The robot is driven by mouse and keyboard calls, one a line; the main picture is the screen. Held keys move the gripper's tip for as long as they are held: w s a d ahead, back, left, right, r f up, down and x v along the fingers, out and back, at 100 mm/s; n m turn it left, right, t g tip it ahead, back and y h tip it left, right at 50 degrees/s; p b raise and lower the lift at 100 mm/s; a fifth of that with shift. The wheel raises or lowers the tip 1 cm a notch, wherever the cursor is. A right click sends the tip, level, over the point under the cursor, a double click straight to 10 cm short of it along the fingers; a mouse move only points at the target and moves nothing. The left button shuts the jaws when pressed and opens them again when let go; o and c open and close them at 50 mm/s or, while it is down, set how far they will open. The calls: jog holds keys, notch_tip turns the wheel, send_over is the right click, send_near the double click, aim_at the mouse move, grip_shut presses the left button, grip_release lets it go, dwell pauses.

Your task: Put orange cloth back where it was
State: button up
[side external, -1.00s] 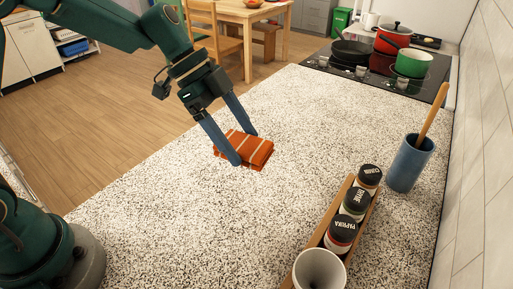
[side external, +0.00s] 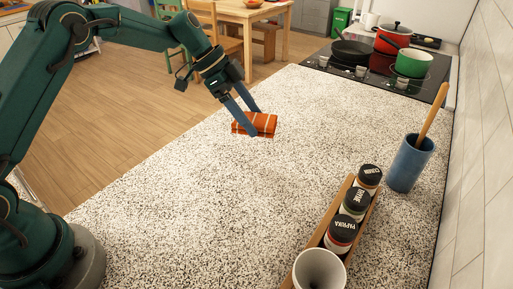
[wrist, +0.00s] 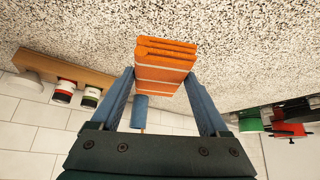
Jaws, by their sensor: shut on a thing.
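The folded orange cloth (side external: 262,124) with pale stripes is held between the two blue fingers of my gripper (side external: 247,120). It is over the speckled counter (side external: 200,180), near the counter's left edge; I cannot tell whether it touches the surface. In the wrist view the cloth (wrist: 163,65) sits between the fingertips of my gripper (wrist: 163,82), its folded layers facing away from the palm.
A wooden rack (side external: 318,235) holds several spice jars and a white cup (side external: 319,270) at the front right. A blue utensil pot (side external: 408,165) stands near the tiled wall. A stove (side external: 375,75) with pans is at the back. The middle counter is clear.

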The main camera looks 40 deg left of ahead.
aim_at(267, 123)
jog(key=d+f, duration=0.1)
jog(key=w+d+f, duration=0.1)
jog(key=d, duration=0.1)
jog(key=d+f, duration=0.1)
jog(key=d, duration=0.1)
jog(key=shift+w+d+f, duration=0.1)
jog(key=shift+w+d, duration=0.05)
jog(key=shift+w, duration=0.05)
jog(key=shift+d+f, duration=0.1)
jog(key=shift+f, duration=1.95)
jog(key=shift+f, duration=0.1)
